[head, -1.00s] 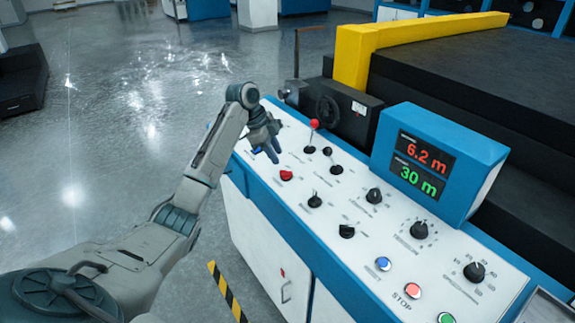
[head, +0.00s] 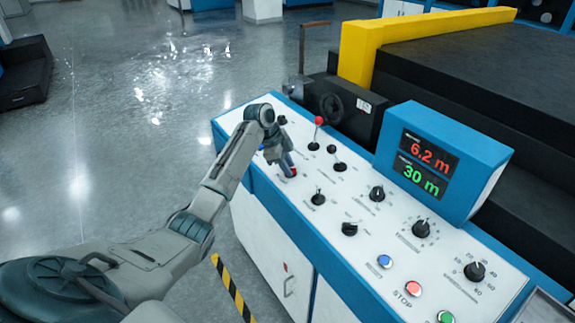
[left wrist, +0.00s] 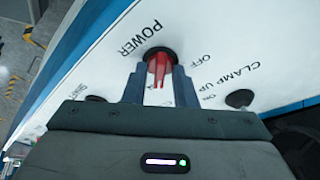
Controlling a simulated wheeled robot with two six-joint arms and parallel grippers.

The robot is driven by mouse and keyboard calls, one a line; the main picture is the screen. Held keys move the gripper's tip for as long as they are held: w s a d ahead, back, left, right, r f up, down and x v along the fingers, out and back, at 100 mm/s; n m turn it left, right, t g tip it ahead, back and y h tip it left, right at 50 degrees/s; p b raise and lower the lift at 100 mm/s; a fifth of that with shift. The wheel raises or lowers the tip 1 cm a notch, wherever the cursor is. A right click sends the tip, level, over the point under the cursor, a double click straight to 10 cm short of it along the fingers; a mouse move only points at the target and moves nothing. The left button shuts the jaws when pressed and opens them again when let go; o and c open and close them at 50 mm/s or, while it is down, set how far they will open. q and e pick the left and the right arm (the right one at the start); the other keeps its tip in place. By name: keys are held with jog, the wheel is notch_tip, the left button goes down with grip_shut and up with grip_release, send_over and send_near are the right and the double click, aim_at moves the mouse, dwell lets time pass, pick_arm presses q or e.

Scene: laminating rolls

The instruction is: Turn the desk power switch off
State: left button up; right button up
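The red power switch knob (left wrist: 159,66) sits on a black round base beside the word POWER in the left wrist view. An OFF mark is printed to its right there. My left gripper (left wrist: 160,72) has one finger on each side of the knob, close against it, and appears shut on it. The knob's exact pointing direction is partly hidden. My right gripper is not in view.
A display box (head: 440,160) reads 6.2 m and 30 m. Open floor lies left of the desk.

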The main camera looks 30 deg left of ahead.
pick_arm(q)
jog(key=shift+p, duration=0.3)
jog(key=shift+r+n+p, duration=0.2)
jog(key=shift+n+p, duration=0.4)
jog(key=n+y+p, duration=0.1)
jog(key=n+p, duration=0.2)
jog(key=n+t+p, duration=0.1)
jog(key=n+p, duration=0.3)
jog(key=n+y+p, duration=0.1)
jog(key=n+p, duration=0.2)
jog(key=p, duration=0.1)
jog(key=shift+s+d+r+n+t+y, duration=0.1)
jog(key=shift+d+r+n+t+y, duration=0.05)
jog(key=shift+d+n+t+y, duration=0.2)
jog(key=n+p, duration=0.1)
jog(key=n, duration=0.1)
jog(key=shift+a+n+y+p, duration=0.1)
jog(key=shift+n+y+p, duration=0.15)
jog(key=shift+n+p, duration=0.1)
jog(key=shift+n+y, duration=0.5)
jog(key=shift+n, duration=1.2)
jog(key=o, duration=0.7)
jog(key=shift+c, duration=0.2)
jog(key=shift+f, duration=0.25)
